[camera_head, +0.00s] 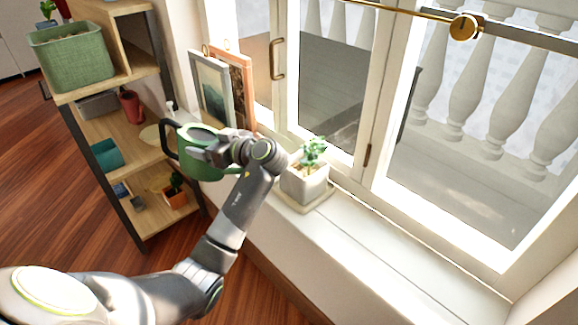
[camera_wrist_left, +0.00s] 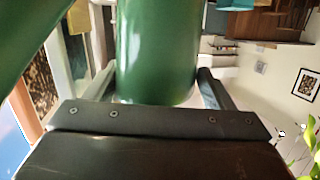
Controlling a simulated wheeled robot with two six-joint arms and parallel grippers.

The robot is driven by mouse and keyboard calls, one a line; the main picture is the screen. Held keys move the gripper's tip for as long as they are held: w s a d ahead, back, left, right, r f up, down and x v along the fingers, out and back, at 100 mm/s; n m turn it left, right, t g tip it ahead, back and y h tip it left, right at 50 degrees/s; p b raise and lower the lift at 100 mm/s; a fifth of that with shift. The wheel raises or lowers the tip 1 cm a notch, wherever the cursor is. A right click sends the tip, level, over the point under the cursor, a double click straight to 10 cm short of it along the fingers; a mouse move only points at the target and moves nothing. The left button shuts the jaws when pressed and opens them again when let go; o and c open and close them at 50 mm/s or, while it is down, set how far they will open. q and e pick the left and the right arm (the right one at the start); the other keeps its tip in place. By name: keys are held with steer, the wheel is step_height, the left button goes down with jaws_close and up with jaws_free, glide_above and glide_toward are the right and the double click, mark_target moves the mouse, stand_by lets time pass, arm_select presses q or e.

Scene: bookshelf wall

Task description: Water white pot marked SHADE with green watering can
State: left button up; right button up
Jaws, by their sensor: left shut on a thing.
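A green watering can (camera_head: 198,168) with a dark handle on its left is held up at the windowsill, in front of the framed pictures. My left gripper (camera_head: 226,150) is shut on it. In the left wrist view, the can's green body (camera_wrist_left: 157,50) fills the space between my left gripper's fingers (camera_wrist_left: 157,88). A white pot (camera_head: 303,183) with a leafy green plant stands on a saucer (camera_head: 306,204) on the sill, just right of my gripper. No marking on the pot is legible. The can's spout is not clearly visible in the head view. My right gripper is not in view.
Two framed pictures (camera_head: 212,90) lean at the sill's left end. A wooden shelf (camera_head: 118,125) at the left holds a green basket (camera_head: 70,58) and small pots. The windowsill (camera_head: 400,265) right of the white pot is clear. Window frames stand close behind.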

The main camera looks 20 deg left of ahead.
arm_select(q)
steer(key=shift+r, duration=0.25)
steer(key=shift+r+y, duration=0.4)
steer(key=shift+r, duration=0.15)
steer(key=shift+r+y, duration=0.3)
steer(key=shift+r, duration=0.2)
steer(key=shift+w+d+r+m, duration=0.1)
steer(key=shift+r+m, duration=0.2)
steer(key=shift+r, duration=0.05)
stand_by(2.0)
stand_by(0.8)
